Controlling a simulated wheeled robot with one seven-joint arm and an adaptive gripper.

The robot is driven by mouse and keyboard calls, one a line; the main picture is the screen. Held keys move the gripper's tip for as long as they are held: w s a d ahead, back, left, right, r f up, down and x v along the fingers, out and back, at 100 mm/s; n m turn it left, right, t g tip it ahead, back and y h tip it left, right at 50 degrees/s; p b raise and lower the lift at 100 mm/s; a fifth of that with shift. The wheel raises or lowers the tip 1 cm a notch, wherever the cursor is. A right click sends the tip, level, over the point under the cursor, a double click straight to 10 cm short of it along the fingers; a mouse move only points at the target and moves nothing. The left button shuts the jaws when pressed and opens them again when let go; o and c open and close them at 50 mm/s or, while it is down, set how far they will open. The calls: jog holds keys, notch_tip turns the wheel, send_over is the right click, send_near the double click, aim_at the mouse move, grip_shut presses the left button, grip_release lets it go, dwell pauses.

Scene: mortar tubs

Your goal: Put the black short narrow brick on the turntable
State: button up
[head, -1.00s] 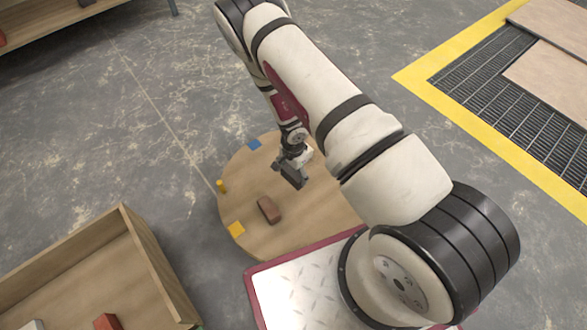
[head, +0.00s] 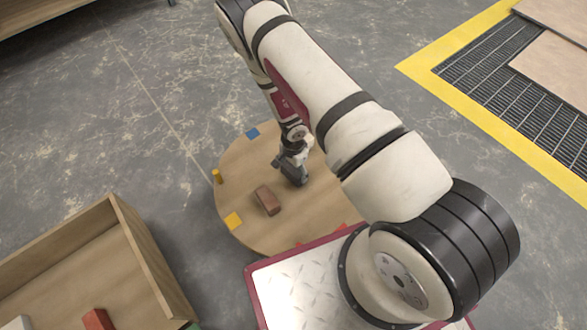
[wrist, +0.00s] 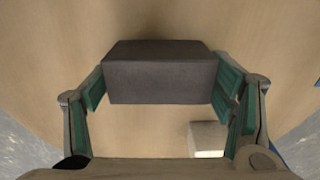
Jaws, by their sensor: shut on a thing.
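The black brick (wrist: 158,78) looks dark grey-brown in the wrist view and sits between the green-padded fingers of my gripper (wrist: 162,88), which is shut on it. The turntable (head: 240,160) is a round wooden disc on the floor and fills most of the wrist view behind the brick. In the head view my gripper (head: 294,175) is low over the turntable, right of a brown brick (head: 267,200) lying there. The held brick is hard to tell from the fingers there. I cannot tell whether it touches the surface.
A pale block (wrist: 207,138) shows below the held brick in the wrist view. A yellow peg (head: 217,176) stands at the turntable's left edge. A wooden tub (head: 150,255) with a red brick (head: 97,319) is at lower left. The turntable's left part is mostly clear.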

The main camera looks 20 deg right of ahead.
jog(key=shift+f+b, duration=0.5)
jog(key=shift+b, duration=0.05)
jog(key=o, duration=1.6)
jog(key=shift+r, duration=0.1)
notch_tip(320, 180, up, 12)
